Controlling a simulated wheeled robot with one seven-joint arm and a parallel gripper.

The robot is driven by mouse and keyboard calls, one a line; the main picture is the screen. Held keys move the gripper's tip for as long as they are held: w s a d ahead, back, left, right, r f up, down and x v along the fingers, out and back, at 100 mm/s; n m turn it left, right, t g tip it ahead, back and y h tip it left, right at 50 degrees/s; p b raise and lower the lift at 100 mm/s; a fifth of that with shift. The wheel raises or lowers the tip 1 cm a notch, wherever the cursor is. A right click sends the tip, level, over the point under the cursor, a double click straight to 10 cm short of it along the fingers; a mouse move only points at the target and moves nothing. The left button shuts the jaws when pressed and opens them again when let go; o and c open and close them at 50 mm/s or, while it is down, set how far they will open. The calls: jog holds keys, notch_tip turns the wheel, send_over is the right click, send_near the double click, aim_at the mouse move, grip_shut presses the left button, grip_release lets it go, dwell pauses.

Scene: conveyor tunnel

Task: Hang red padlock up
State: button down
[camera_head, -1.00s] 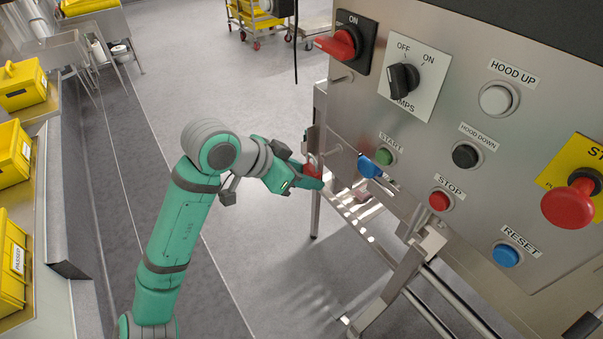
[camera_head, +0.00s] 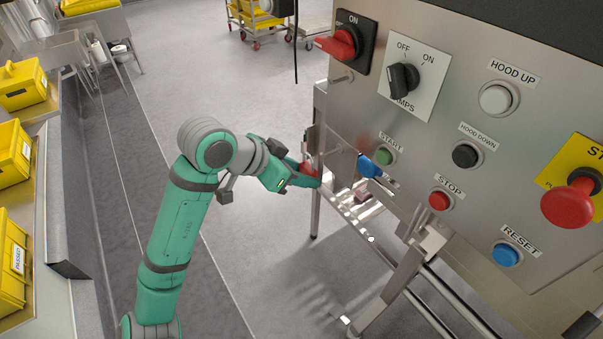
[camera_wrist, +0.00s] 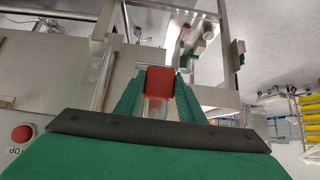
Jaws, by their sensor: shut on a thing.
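My gripper (camera_head: 303,177) is shut on the red padlock (camera_head: 307,169), at the left edge of the steel control panel. In the head view the fingers hide much of the padlock. In the wrist view its red body (camera_wrist: 160,80) sits between the two green fingertips; its shackle cannot be made out clearly. A thin metal peg (camera_head: 333,151) sticks out near the panel's lower left corner, just right of the padlock. I cannot tell whether the padlock touches it. A blue padlock-like piece (camera_head: 368,167) hangs to the right of that peg.
The panel carries a red ON switch (camera_head: 338,44), a black OFF/ON knob (camera_head: 404,80) and several push buttons. Another short peg (camera_head: 342,78) is under the red switch. A steel frame (camera_head: 400,275) stands below. Yellow crates (camera_head: 12,255) line the left; the floor between is clear.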

jog(key=shift+w+d, duration=0.1)
jog(key=shift+d, duration=0.1)
dwell(0.3)
jog(key=shift+w+d, duration=0.75)
jog(key=shift+d, duration=0.3)
jog(key=shift+w+d, duration=0.75)
jog(key=shift+d, duration=0.3)
jog(key=shift+f, duration=0.85)
jog(key=c, duration=1.1)
grip_release()
jog(key=v, duration=1.1)
jog(key=shift+f, duration=0.1)
